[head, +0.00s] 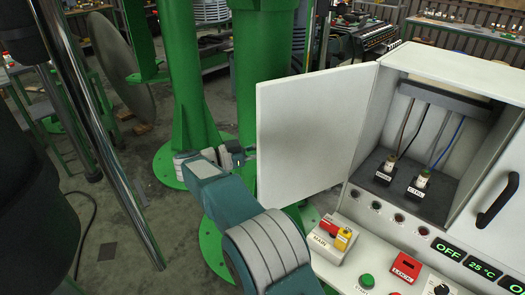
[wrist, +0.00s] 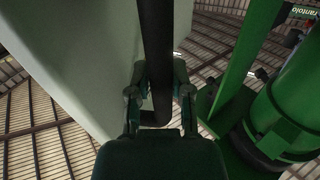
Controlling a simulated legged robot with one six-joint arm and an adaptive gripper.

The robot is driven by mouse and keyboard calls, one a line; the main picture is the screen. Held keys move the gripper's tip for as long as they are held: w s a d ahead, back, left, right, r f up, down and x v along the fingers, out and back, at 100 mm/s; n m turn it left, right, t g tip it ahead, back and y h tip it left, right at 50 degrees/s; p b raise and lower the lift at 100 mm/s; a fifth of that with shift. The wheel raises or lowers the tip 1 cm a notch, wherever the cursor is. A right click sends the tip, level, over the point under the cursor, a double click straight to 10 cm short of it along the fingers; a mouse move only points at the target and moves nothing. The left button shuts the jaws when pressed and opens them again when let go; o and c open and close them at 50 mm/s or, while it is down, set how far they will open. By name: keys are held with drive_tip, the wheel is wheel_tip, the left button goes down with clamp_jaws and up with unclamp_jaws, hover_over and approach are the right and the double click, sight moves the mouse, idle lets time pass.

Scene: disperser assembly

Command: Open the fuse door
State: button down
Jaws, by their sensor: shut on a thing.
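The white fuse door (head: 312,135) stands swung wide open to the left of the grey-white cabinet (head: 455,68). Its outer face fills the left of the wrist view (wrist: 75,50). A black bar handle (wrist: 156,45) on that face runs between the fingers of my gripper (wrist: 160,92), which is shut on it. In the head view my gripper (head: 237,155) is at the door's left edge, and the handle is hidden behind the door. Inside the open compartment, two fuses labelled MAIN (head: 386,168) and CTRL (head: 419,185) stand on a dark base with wires above.
A second cabinet cover with a black handle (head: 497,200) is on the right. The front panel below holds a red MAIN switch (head: 329,228), a green button (head: 367,281) and a red LOCK (head: 404,266). Green columns (head: 262,60) stand close behind the door and my arm.

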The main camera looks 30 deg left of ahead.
drive_tip(key=shift+f, duration=0.15)
drive_tip(key=c, duration=0.5)
unclamp_jaws()
drive_tip(key=shift+a, duration=0.15)
drive_tip(key=shift+c, duration=0.2)
drive_tip(key=v, duration=1.2)
drive_tip(key=shift+w+a+f, duration=0.1)
